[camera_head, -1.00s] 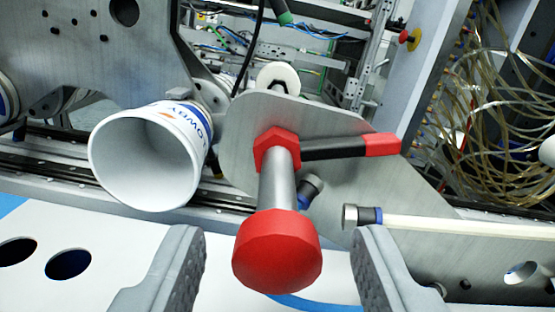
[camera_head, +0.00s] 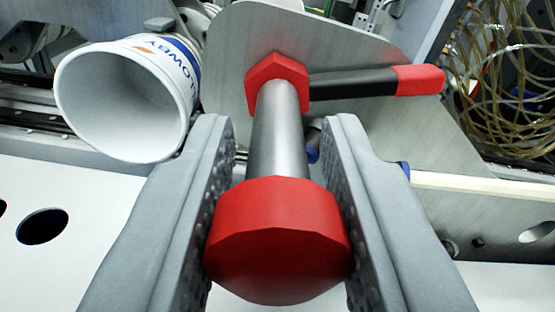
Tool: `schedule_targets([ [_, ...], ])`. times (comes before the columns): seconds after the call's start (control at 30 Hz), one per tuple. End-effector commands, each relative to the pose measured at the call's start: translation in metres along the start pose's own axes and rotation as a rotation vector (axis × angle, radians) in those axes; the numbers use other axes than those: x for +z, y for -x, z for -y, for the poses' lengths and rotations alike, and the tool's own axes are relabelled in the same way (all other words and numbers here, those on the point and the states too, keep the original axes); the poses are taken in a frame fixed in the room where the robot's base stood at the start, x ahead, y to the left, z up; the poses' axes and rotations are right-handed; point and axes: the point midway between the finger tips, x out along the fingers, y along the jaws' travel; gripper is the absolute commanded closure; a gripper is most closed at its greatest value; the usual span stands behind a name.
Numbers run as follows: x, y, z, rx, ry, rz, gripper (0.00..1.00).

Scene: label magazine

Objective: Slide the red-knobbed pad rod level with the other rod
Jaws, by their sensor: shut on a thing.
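The red knob (camera_head: 278,240) is at the lower middle, on the near end of a grey metal rod (camera_head: 277,135) that points toward me. The rod runs back into a red hexagonal collar (camera_head: 277,82) at a grey metal plate (camera_head: 225,62). My gripper (camera_head: 279,215) is shut on the red knob, with one textured finger on each side of it. I cannot make out the other rod for certain; part of the area behind my fingers is hidden.
A black lever with a red tip (camera_head: 420,80) sticks out right from the collar. Looped clear tubes (camera_head: 510,75) hang at upper right. A pale panel with a hole (camera_head: 42,226) lies at lower left.

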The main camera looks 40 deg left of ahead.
Motion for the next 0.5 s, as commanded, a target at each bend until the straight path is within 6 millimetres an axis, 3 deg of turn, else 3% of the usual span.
schedule_targets([
  [0.4,0.0,0.01,0.0,0.0,0.0,0.001,1.0],
  [0.43,0.0,0.01,0.0,0.0,0.0,0.001,0.69],
  [0.5,0.0,0.01,0.0,0.0,0.0,0.0,0.55],
])
